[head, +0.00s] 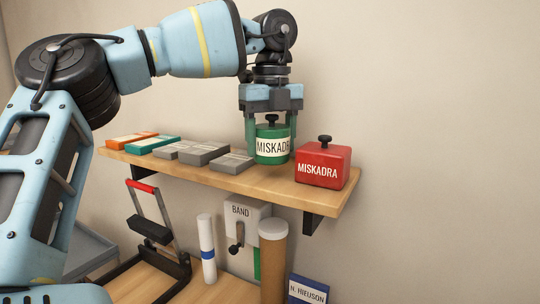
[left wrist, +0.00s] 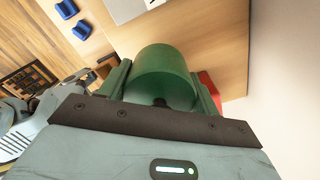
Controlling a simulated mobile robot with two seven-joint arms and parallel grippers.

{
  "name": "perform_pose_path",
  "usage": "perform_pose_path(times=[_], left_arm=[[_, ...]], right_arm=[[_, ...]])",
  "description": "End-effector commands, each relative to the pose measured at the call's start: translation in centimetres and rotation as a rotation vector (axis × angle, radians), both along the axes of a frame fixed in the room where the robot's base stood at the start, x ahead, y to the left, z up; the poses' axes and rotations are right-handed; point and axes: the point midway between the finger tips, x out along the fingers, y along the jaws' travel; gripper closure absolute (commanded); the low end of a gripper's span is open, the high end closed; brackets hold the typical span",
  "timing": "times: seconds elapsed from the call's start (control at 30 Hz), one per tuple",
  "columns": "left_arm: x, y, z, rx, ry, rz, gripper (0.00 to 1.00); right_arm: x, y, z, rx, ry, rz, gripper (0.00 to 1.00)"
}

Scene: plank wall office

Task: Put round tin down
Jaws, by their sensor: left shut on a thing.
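The round tin (head: 272,152) is green with a cream label and a dark knob on its lid. My left gripper (head: 271,143) comes down from above and is shut on it, one finger on each side. The tin is upright over the wooden shelf (head: 240,182), left of a red box; I cannot tell whether its base touches the wood. In the left wrist view the tin (left wrist: 160,75) sits between the fingers, with the shelf (left wrist: 200,35) beyond it. My right gripper is not in view.
The red box (head: 323,167) with a black knob stands at the shelf's right end, close to the tin. Grey boxes (head: 205,153), a teal box (head: 153,145) and an orange box (head: 131,139) lie to the left. Below stand a brown cylinder (head: 272,262) and a white tube (head: 207,250).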

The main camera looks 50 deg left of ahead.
Motion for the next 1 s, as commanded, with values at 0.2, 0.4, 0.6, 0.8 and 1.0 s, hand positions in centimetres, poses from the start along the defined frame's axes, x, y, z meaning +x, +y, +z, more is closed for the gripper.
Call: perform_pose_path(times=[0.2,0.4,0.6,0.8,1.0], left_arm=[[-0.1,0.0,-2.8,-0.003,0.000,-0.001,0.70],[0.0,0.0,-3.2,-0.001,-0.002,-0.001,0.70],[0.0,0.0,-3.4,0.000,-0.001,-0.001,0.70],[0.0,0.0,-3.6,-0.001,0.001,0.000,0.20],[0.0,0.0,-3.6,-0.001,0.001,-0.001,0.16]], right_arm=[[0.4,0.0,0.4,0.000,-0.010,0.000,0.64],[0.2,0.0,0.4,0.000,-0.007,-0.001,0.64],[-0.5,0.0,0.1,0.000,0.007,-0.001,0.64],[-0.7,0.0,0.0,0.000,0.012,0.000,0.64],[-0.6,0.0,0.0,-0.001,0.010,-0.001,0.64]])
